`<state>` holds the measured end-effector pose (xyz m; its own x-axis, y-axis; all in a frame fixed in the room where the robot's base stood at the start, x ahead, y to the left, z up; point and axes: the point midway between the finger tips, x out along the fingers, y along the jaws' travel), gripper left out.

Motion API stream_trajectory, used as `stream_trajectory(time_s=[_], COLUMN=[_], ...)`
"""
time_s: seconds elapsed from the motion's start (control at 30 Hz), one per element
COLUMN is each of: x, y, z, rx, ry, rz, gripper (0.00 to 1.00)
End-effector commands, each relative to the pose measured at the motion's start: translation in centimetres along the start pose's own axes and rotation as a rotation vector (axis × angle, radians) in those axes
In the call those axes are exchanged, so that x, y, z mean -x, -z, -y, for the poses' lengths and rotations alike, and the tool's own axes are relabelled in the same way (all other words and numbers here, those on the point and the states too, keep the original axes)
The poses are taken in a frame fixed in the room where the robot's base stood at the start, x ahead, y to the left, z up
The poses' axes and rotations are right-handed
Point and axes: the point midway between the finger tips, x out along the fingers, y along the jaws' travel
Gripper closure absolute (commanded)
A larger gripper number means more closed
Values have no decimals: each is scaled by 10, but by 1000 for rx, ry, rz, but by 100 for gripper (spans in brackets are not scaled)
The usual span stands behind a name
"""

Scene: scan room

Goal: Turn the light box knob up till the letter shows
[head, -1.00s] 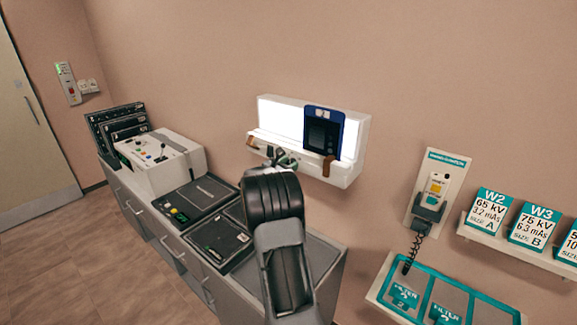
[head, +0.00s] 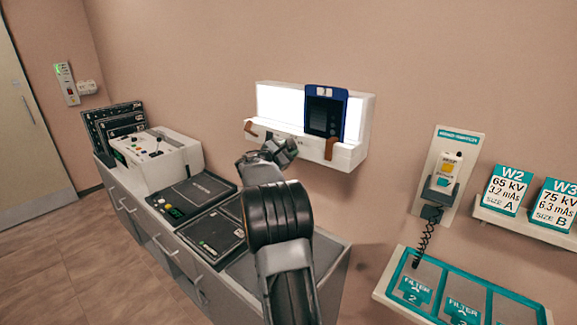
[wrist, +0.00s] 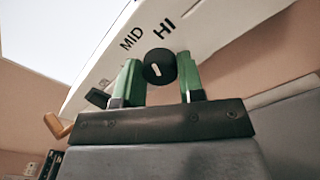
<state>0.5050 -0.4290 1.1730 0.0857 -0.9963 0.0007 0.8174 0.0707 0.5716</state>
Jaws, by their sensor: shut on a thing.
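The light box (head: 350,150) is mounted on the wall, with its white panel (head: 280,103) bright. A dark blue-framed film (head: 326,110) stands at its right part; I make out no clear letter on it. My gripper (head: 285,148) is at the box's lower front edge. In the wrist view, my gripper's green fingers (wrist: 158,82) are shut on the round black knob (wrist: 160,66), one on each side. The knob has a short white mark, and MID (wrist: 131,38) and HI (wrist: 164,28) are printed above it.
A counter (head: 335,262) with dark cassettes (head: 212,235) and a control console (head: 155,155) runs below the box. To the right are a wall handset (head: 440,185), a filter tray (head: 400,290) and a shelf of setting cards (head: 510,190).

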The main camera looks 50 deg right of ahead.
Motion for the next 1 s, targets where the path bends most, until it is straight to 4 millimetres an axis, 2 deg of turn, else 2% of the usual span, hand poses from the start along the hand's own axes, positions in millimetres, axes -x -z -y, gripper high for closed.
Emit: stream_trajectory(time_s=[0.03,0.5,1.0], x=[0,0,0], y=[8,5,1], z=[6,4,2], rx=[-47,-430,-602], ry=[-1,1,2], rz=[2,0,0], gripper=[88,88,88])
